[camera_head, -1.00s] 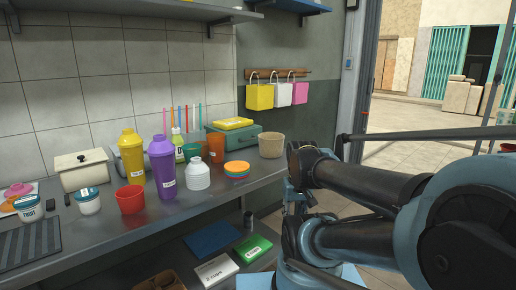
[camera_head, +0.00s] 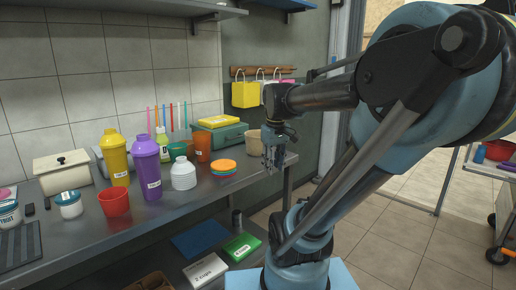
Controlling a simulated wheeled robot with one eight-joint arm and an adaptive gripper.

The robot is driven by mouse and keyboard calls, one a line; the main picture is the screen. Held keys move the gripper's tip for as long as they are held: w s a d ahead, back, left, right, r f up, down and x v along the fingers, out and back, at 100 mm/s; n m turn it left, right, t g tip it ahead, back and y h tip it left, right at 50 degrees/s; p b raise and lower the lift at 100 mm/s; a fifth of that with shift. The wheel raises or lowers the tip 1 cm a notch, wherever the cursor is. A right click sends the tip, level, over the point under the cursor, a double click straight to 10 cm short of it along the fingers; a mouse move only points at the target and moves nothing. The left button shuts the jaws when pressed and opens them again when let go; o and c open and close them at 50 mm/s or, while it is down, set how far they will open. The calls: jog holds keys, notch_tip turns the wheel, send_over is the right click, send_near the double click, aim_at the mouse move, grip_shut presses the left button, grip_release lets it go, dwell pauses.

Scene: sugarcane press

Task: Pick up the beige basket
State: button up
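The beige basket (camera_head: 252,142) stands upright on the grey worktop near its right end. It is just right of the green case (camera_head: 222,134), and its right part is hidden behind my gripper. My gripper (camera_head: 271,166) hangs in front of the basket's right side, pointing down, at the worktop's right end. The fingers are small and dark here, so I cannot tell whether they are open or shut, or whether they touch the basket.
Colored lids (camera_head: 224,167), a white bottle (camera_head: 183,175), an orange cup (camera_head: 202,148) and a purple shaker (camera_head: 147,168) stand to the left. Yellow (camera_head: 245,94) and other bags hang from a wall rack (camera_head: 262,71). The lower shelf holds a green box (camera_head: 242,247). Open floor lies right.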

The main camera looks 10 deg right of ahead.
jog(key=w+a+r+n, duration=0.2)
jog(key=w+r+n, duration=0.35)
jog(key=w, duration=0.75)
jog(key=w+a+r+n, duration=0.1)
jog(key=w+r+n, duration=0.2)
jog(key=w+r, duration=0.8)
send_over(255, 156)
jog(key=shift+g, duration=0.3)
notch_tip(255, 156, down, 20)
jog(key=shift+r, duration=0.1)
grip_shut()
